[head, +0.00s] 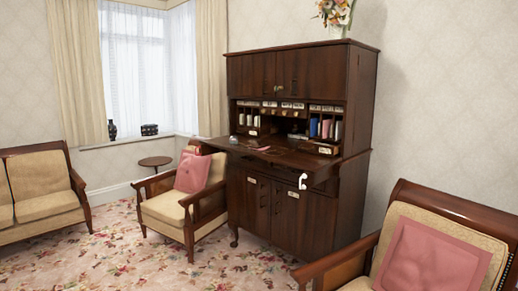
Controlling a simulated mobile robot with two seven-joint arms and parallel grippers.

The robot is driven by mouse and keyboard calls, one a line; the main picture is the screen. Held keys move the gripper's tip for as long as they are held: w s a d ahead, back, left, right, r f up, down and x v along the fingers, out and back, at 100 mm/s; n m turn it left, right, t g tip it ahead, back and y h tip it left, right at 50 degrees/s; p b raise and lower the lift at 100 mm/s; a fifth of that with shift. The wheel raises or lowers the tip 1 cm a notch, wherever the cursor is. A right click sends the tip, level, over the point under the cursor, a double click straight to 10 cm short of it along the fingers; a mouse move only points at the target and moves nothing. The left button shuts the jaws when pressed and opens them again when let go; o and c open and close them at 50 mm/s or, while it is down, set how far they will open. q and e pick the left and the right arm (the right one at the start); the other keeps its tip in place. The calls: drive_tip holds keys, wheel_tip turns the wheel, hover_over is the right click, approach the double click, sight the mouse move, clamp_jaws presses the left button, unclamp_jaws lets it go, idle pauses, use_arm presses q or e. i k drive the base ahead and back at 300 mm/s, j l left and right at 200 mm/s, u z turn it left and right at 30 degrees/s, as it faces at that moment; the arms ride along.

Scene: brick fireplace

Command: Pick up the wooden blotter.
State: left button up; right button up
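I cannot pick out the wooden blotter for certain. A dark wooden bureau (244,94) stands against the wall, and its writing flap (330,161) is folded down. Small items lie on the flap, among them a pinkish one (262,149) and a pale one (233,140); they are too small to name. Dark items towards the back of the flap blend with the wood. Neither of my grippers is in view.
An armchair with a pink cushion (192,173) stands close to the bureau's left front. Another armchair (433,251) fills the lower right. A sofa (42,190) is at left. A small white hooked thing (302,181) shows below the flap. Flowered carpet (120,250) lies open at front left.

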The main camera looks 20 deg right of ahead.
sight(261, 147)
drive_tip(key=i+z, duration=0.2)
drive_tip(key=i, duration=1.55)
drive_tip(key=i+l+u, duration=0.1)
drive_tip(key=i+u, duration=0.2)
drive_tip(key=i, duration=0.85)
